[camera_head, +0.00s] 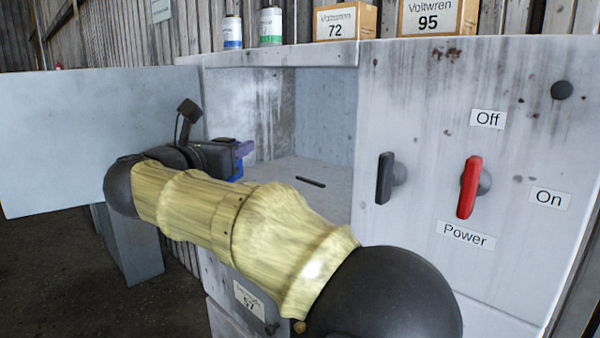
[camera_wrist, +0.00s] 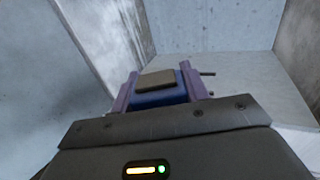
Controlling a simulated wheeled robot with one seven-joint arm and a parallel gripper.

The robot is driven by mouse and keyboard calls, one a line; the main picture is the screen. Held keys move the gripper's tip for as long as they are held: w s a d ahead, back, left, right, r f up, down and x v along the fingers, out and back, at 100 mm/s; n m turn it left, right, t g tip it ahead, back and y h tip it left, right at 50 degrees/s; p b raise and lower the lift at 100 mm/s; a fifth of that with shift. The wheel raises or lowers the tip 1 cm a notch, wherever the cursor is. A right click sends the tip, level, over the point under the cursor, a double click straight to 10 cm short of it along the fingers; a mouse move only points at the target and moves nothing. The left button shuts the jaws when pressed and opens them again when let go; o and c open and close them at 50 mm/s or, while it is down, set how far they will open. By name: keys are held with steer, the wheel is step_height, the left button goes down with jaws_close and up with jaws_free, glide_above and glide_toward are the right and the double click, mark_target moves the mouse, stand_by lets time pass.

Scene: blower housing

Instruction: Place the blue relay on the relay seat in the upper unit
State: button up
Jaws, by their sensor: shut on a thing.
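My gripper (camera_head: 241,160) is at the open front of the upper unit (camera_head: 328,110), in the left part of the opening. It is shut on the blue relay (camera_head: 236,171), of which a small blue part shows below the fingers. In the wrist view the blue relay (camera_wrist: 158,96) has a brown-grey top and sits between the two purple fingers (camera_wrist: 160,92). A dark slot-like strip (camera_head: 311,181) lies on the unit's floor, right of the gripper. It may be the relay seat. In the wrist view a small dark bar (camera_wrist: 207,73) shows just beyond the right finger.
An open door (camera_head: 90,130) stands left of the unit. The front panel on the right has a black handle (camera_head: 384,178) and a red power switch (camera_head: 468,187). Cans (camera_head: 271,26) and boxes (camera_head: 345,21) stand on top. The unit's floor is otherwise clear.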

steer(key=w+d+f+p, duration=0.1)
steer(key=w+d+p, duration=0.1)
steer(key=w+d, duration=0.2)
steer(key=w+d+p, duration=0.2)
steer(key=w+d, duration=0.2)
steer(key=w+d+f+p, duration=0.1)
steer(key=w+d+p, duration=0.2)
steer(key=w+d, duration=0.2)
steer(key=shift+w+f, duration=0.1)
steer(key=shift+f, duration=0.25)
steer(key=shift+a+f, duration=0.15)
steer(key=shift+f, duration=0.05)
steer(key=shift+f, duration=0.2)
step_height(320, 180, down, 2)
steer(key=shift+f+p, duration=0.1)
steer(key=shift+p, duration=0.65)
steer(key=shift+w+d+f+p, duration=0.1)
steer(key=shift+d+f+p, duration=0.1)
steer(key=shift+f+p, duration=0.4)
